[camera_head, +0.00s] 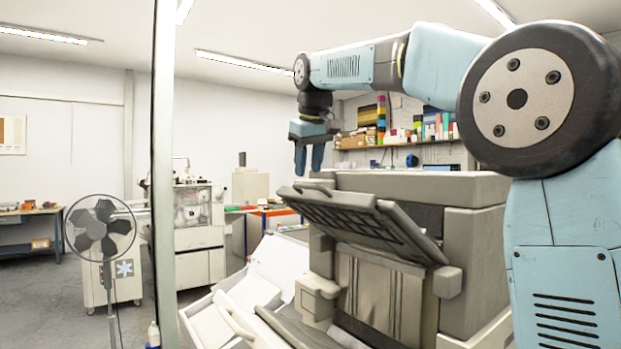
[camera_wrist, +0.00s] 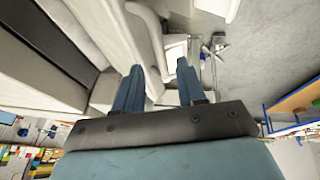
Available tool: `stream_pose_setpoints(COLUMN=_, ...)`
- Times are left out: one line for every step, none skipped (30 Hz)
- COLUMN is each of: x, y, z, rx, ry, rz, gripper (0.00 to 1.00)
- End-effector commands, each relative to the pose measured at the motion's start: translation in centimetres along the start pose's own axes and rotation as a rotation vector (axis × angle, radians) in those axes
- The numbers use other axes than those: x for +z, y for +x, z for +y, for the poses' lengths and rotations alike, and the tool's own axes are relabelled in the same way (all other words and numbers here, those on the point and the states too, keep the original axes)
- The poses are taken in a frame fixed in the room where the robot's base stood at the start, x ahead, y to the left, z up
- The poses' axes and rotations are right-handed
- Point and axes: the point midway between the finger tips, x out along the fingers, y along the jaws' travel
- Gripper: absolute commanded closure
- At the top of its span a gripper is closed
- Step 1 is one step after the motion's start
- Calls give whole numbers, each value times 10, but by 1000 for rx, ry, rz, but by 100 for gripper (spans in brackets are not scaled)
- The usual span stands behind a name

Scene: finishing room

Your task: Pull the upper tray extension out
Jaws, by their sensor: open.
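A grey machine (camera_head: 420,187) stands in front of me in the head view. A dark ribbed upper tray (camera_head: 345,217) juts from it, tilted, with its far edge higher at the left. I cannot clearly tell the tray's extension from the tray itself. My gripper (camera_head: 309,171) points down, above and beyond the tray's upper left part, apart from it. It is open, with nothing between its two fingers. In the wrist view my gripper (camera_wrist: 157,66) shows both fingers apart, with pale machine parts beyond them.
White lower trays (camera_head: 235,312) spread at the machine's lower left. A thin post (camera_head: 163,180) rises left of them. A fan (camera_head: 103,228) and another machine (camera_head: 197,225) stand farther left. A shelf (camera_head: 400,143) with colourful items is behind. Grey floor (camera_head: 60,310) is open at the left.

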Motion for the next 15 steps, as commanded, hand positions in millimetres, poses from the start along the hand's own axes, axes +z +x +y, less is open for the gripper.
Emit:
stream_pose_setpoints(x=1, y=8, z=0, rx=-1, ry=0, rz=-4, gripper=60)
stream_pose_setpoints(x=1, y=12, z=0, rx=-1, ry=0, rz=-3, gripper=60)
stream_pose_setpoints(x=0, y=17, z=0, rx=-1, ry=0, rz=-2, gripper=60)
stream_pose_setpoints(x=0, y=21, z=0, rx=-1, ry=0, rz=-3, gripper=60)
stream_pose_setpoints(x=0, y=24, z=0, rx=-1, ry=0, rz=-3, gripper=60)
stream_pose_setpoints(x=0, y=27, z=0, rx=0, ry=0, rz=-2, gripper=60)
stream_pose_setpoints(x=0, y=30, z=0, rx=0, ry=0, rz=-1, gripper=60)
stream_pose_setpoints(x=0, y=31, z=0, rx=0, ry=0, rz=-1, gripper=60)
stream_pose_setpoints(x=0, y=33, z=0, rx=0, ry=0, rz=-1, gripper=60)
stream_pose_setpoints(x=0, y=35, z=0, rx=0, ry=0, rz=-1, gripper=60)
stream_pose_setpoints(x=0, y=36, z=0, rx=0, ry=0, rz=-1, gripper=60)
stream_pose_setpoints(x=0, y=36, z=0, rx=0, ry=0, rz=-1, gripper=60)
stream_pose_setpoints(x=0, y=37, z=0, rx=0, ry=0, rz=-1, gripper=60)
stream_pose_setpoints(x=0, y=37, z=0, rx=0, ry=0, rz=-1, gripper=60)
stream_pose_setpoints(x=0, y=37, z=0, rx=0, ry=0, rz=-1, gripper=60)
